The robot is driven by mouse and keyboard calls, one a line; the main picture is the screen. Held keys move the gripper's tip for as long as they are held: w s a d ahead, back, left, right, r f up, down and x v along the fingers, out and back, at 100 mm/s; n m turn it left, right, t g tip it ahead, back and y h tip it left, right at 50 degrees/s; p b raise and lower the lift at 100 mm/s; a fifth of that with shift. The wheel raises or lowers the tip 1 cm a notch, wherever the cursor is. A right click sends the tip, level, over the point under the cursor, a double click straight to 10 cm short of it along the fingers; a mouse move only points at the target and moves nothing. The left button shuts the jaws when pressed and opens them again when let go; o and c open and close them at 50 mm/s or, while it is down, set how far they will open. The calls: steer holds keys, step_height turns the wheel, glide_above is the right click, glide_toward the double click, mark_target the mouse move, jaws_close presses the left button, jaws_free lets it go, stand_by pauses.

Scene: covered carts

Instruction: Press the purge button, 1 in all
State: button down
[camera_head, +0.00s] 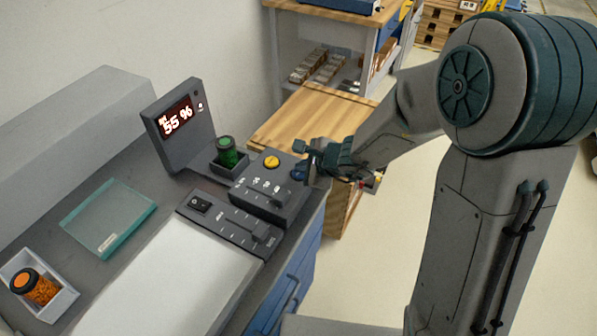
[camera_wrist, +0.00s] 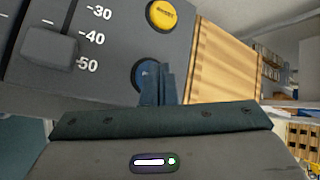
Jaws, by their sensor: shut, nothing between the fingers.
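A dark control box (camera_head: 262,207) on the cart top bears a round yellow button (camera_head: 272,162) and a blue round button (camera_head: 298,174) near its right edge. In the wrist view the yellow button (camera_wrist: 161,15) stands clear at the top and the blue button (camera_wrist: 140,72) is partly hidden by my fingers. I cannot read which one is marked purge. My gripper (camera_head: 311,165) is shut and empty, with its fingertips (camera_wrist: 157,88) right at the blue button. I cannot tell whether they touch it.
Beside the buttons are a slider with a numbered scale (camera_wrist: 50,45), a black rocker switch (camera_head: 199,204) and a green-filled jar (camera_head: 228,152). A glass plate (camera_head: 108,217) and an orange jar (camera_head: 42,289) lie left. A wooden-topped unit (camera_head: 300,118) stands behind.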

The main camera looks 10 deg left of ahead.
mark_target(303, 174)
steer(key=shift+f, duration=0.15)
stand_by(0.4)
steer(key=shift+r+p, duration=0.45)
steer(key=shift+r, duration=0.4)
step_height(303, 174, up, 5)
steer(key=p, duration=0.4)
stand_by(0.7)
